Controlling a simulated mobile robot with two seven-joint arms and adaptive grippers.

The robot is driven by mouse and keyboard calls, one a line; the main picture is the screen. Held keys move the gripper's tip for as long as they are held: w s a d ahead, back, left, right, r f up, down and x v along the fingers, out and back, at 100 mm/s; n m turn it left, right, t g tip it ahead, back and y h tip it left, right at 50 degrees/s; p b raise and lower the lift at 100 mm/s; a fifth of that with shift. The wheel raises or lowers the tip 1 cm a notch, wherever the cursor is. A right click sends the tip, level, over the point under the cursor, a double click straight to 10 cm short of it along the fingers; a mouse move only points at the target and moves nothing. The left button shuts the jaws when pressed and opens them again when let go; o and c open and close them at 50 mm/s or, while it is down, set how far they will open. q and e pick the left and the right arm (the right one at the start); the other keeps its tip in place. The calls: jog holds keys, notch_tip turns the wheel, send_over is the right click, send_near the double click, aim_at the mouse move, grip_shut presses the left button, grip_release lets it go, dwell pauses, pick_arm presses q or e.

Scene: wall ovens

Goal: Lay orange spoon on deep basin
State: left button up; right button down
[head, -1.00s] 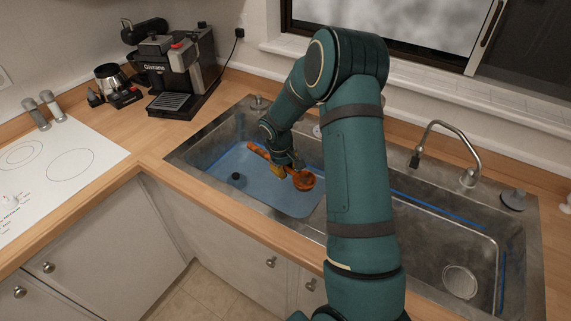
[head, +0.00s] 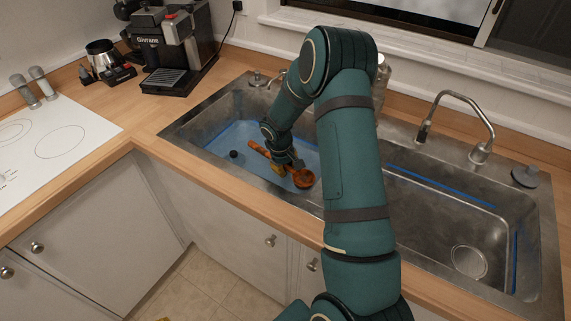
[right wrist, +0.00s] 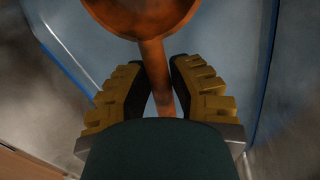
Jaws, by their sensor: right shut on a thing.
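The orange spoon (head: 303,179) has a round bowl and a straight handle. My right gripper (head: 285,168) is shut on its handle, with yellow finger pads on both sides. In the right wrist view, the handle runs between the fingers of the right gripper (right wrist: 156,72), and the spoon's bowl (right wrist: 140,14) is just beyond the fingertips. The spoon is inside or just above the left sink basin (head: 217,136), which has a blue floor; I cannot tell whether it touches the floor. I cannot tell which basin is the deep one. My left gripper is not in view.
The right basin (head: 440,225) is empty apart from its round drain (head: 468,262). A faucet (head: 460,120) stands behind it. A coffee machine (head: 170,50) and a white cooktop (head: 50,145) are at the left. The wooden counter edge runs along the front.

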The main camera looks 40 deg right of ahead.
jog(key=b, duration=0.2)
send_over(287, 186)
jog(key=f, duration=0.4)
jog(key=shift+a+f, duration=0.1)
jog(key=shift+a, duration=0.2)
jog(key=shift+f+b, duration=0.9)
jog(key=shift+f, duration=0.3)
jog(key=c, duration=0.8)
grip_release()
jog(key=shift+r, duration=0.15)
notch_tip(287, 186, up, 12)
jog(key=a, duration=0.2)
jog(key=shift+a+f, duration=0.15)
jog(key=shift+f, duration=0.05)
jog(key=shift+s, duration=0.1)
